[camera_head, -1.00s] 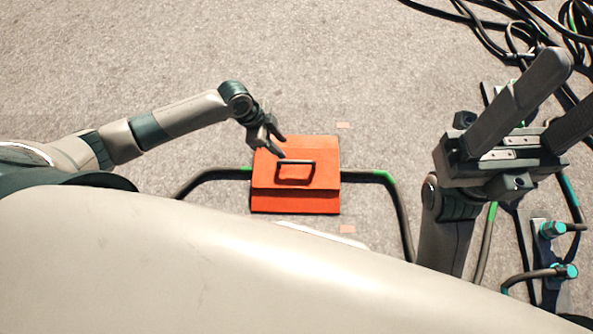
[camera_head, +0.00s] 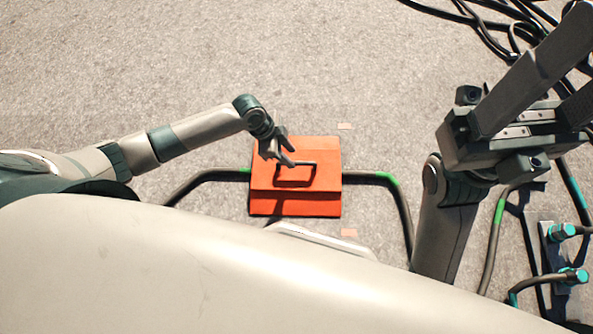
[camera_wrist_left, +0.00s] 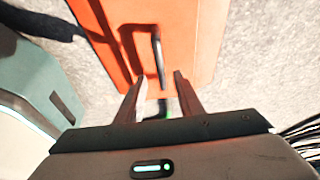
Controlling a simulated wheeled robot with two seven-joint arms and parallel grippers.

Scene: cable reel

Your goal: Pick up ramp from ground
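The orange ramp (camera_head: 295,204) lies on the ground over a black cable, with a dark handle (camera_head: 308,184) on its top. In the left wrist view the ramp (camera_wrist_left: 200,45) fills the top middle, and its handle (camera_wrist_left: 158,55) stands ahead of the fingers. My left gripper (camera_head: 291,162) is above the ramp at the handle's left end. In the left wrist view its two fingers (camera_wrist_left: 157,80) are apart, with the handle's near end between or just ahead of them; contact cannot be told. My right gripper (camera_head: 560,75) is raised at the right, its fingers apart and empty, far from the ramp.
The black cable (camera_head: 205,178) with green bands runs out both sides of the ramp. Cable connectors (camera_head: 562,232) lie at the lower right, and tangled cables (camera_head: 480,30) at the top right. The carpet at the upper left is clear.

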